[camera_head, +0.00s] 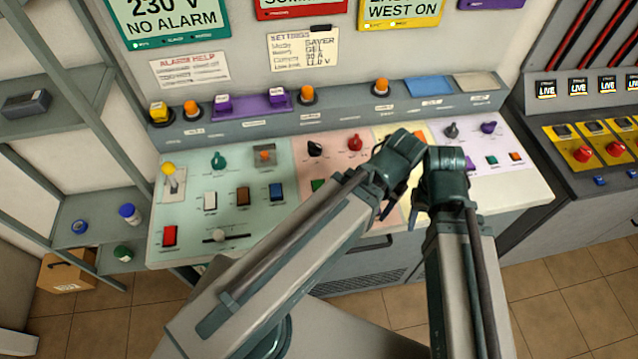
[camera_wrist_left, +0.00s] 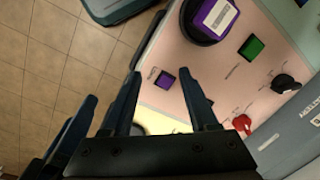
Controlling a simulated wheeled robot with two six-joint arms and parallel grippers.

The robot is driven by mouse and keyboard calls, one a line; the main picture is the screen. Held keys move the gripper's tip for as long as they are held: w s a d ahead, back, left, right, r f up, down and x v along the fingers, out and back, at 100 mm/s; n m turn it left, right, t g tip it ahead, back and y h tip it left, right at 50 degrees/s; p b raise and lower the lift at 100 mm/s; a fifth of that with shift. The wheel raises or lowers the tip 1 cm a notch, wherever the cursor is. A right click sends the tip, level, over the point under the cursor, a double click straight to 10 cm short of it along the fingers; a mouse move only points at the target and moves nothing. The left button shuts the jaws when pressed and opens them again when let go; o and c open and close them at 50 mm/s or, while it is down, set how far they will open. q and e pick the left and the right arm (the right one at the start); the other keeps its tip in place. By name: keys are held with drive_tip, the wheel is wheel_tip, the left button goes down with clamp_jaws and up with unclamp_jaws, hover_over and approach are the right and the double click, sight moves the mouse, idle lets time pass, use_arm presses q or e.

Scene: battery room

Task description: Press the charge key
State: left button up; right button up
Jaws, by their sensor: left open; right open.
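In the left wrist view a small square purple key (camera_wrist_left: 165,80) sits on the pink panel, with a label beside it too small to read. I cannot tell whether it is the charge key. My left gripper (camera_wrist_left: 160,74) is open, and the purple key shows between its fingertips, with no contact visible. A green key (camera_wrist_left: 252,47) is farther right in that view; it also shows in the head view (camera_head: 318,185). My right gripper (camera_head: 414,209) is open over the panel's front part, partly hidden by the arms. My left arm hides the purple key in the head view.
A red knob (camera_head: 355,142) and a black knob (camera_head: 314,148) stand on the panel behind my arms. Several keys and a slider (camera_head: 219,235) are on the green section. My arms are close together.

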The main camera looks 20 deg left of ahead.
use_arm(q)
clamp_jaws()
idle(1.4)
